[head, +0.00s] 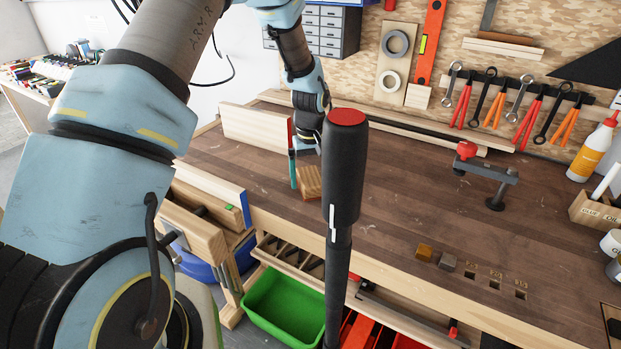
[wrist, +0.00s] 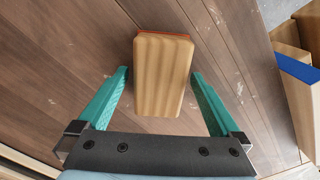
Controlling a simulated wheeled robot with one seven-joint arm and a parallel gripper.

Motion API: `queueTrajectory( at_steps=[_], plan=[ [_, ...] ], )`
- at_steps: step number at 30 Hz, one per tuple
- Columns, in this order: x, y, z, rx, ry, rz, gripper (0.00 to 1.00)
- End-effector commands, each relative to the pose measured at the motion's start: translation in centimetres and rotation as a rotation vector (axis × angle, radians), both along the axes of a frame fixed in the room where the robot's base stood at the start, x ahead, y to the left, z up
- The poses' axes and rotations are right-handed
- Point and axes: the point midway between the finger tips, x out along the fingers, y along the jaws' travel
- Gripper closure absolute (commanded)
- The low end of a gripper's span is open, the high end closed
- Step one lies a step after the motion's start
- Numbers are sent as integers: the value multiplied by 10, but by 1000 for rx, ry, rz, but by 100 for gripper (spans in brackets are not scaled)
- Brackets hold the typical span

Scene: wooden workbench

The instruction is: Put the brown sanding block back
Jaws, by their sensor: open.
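A brown wooden block (head: 308,182) with striped grain, which looks like the sanding block, rests on the workbench (head: 400,205) left of the middle. In the wrist view the block (wrist: 163,75) shows a red-orange edge along its far end. My gripper (wrist: 160,73) is open, with one teal finger on each side of the block and a visible gap to both sides. In the head view my gripper (head: 303,172) is low at the block, and its far finger is mostly hidden. I cannot tell how far down the fingertips reach.
A pale board (head: 252,128) stands upright behind and left of the block. A black post with a red top (head: 347,118) stands in front. A green bin (head: 287,305) sits below. The middle bench is clear.

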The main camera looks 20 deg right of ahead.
Motion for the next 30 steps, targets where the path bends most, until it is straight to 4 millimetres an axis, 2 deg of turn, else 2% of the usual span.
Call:
queueTrajectory(
  at_steps=[5,12,18,27,29,30],
  plan=[
    [1,-1,25,-5,-6,1,0],
    [1,-1,76,-5,-6,1,0],
    [1,-1,106,-3,-4,0,0],
    [0,2,118,-1,-1,1,0],
    [2,11,119,-2,-4,4,0],
    [3,25,121,-4,-8,5,0]
  ],
)
